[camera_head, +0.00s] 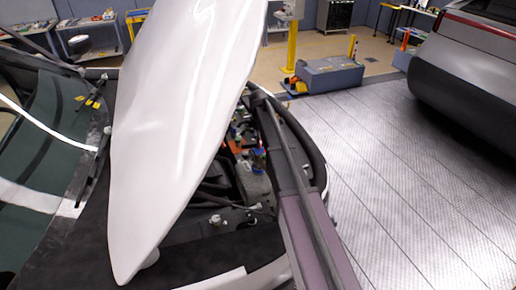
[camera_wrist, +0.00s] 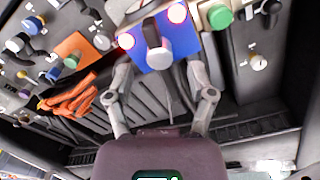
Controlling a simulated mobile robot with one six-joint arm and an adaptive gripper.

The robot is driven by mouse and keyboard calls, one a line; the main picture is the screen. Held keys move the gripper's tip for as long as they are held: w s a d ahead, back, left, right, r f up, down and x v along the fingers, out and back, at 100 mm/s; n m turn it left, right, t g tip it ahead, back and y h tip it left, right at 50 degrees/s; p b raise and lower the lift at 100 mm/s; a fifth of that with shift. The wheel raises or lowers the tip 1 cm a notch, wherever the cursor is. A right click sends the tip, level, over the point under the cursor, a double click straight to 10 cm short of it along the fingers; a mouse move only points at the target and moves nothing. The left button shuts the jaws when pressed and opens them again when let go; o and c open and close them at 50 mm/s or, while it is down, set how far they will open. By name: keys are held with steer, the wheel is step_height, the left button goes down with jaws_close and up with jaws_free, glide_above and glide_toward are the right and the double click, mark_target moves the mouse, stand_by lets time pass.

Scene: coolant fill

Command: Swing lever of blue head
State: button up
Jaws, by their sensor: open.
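The blue head (camera_wrist: 178,48) shows at the top centre of the wrist view as a blue block with bright red-white glowing spots. A dark, rounded lever-like part (camera_wrist: 152,35) stands out from its middle. My gripper (camera_wrist: 159,72) is open, with one finger on each side of the lower part of the blue block.
An orange glove-like object (camera_wrist: 70,98) and an orange plate (camera_wrist: 76,48) lie left of the blue head. A green cap (camera_wrist: 219,17) and a white-faced round fitting (camera_wrist: 259,63) stand to its right.

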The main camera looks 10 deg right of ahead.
mark_target(254, 146)
steer(key=shift+f+b, duration=1.3)
steer(key=shift+f, duration=0.35)
jaws_close()
